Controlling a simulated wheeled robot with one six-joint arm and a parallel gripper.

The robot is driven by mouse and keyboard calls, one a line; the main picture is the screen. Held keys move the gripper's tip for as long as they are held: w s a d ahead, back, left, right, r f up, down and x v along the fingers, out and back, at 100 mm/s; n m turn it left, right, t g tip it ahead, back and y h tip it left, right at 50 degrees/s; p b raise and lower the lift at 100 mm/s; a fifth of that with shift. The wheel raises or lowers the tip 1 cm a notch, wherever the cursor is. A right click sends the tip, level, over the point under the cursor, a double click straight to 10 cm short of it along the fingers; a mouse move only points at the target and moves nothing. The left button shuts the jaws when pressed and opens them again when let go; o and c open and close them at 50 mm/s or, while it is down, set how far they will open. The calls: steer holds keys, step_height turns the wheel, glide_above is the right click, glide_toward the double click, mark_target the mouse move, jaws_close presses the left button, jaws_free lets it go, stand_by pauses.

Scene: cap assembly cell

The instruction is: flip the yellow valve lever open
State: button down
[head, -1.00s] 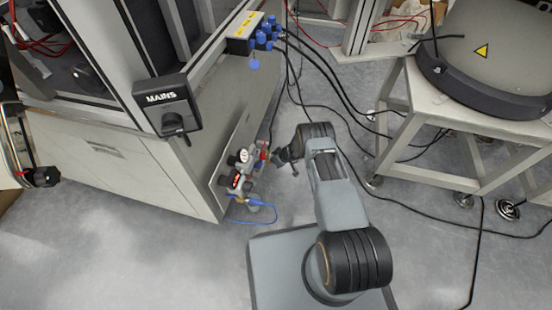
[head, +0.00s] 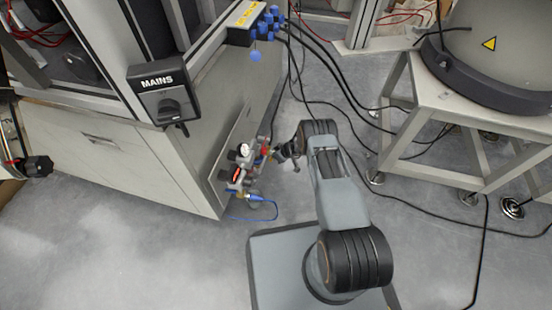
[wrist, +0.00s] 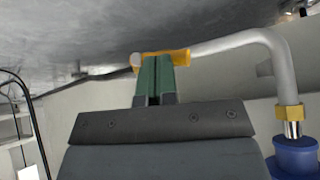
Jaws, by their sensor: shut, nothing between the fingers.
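The yellow valve lever (wrist: 181,57) shows in the wrist view as a short bar across the tips of my gripper (wrist: 155,60). My gripper's green fingers are shut with nothing between them. The fingertips overlap the lever in the picture; I cannot tell whether they touch it. A grey bent pipe (wrist: 235,41) runs right from the lever. In the head view my gripper (head: 274,154) is beside the valve and gauge assembly (head: 241,167) on the cabinet's side. The lever is too small to make out clearly there.
The grey cabinet (head: 120,150) with a MAINS switch (head: 160,90) stands at the left. A blue fitting (wrist: 294,158) sits below the pipe. A blue hose (head: 262,209) hangs low by the assembly. A metal stand (head: 470,115) and black floor cables are at the right.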

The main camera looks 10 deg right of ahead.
steer(key=shift+w, duration=0.15)
steer(key=s+d+r+p, duration=0.4)
steer(key=s+r+p, duration=0.2)
steer(key=s, duration=0.3)
steer(key=shift+s+d+r+p, duration=0.25)
steer(key=shift+r+p, duration=0.1)
steer(key=shift+p, duration=0.1)
stand_by(0.6)
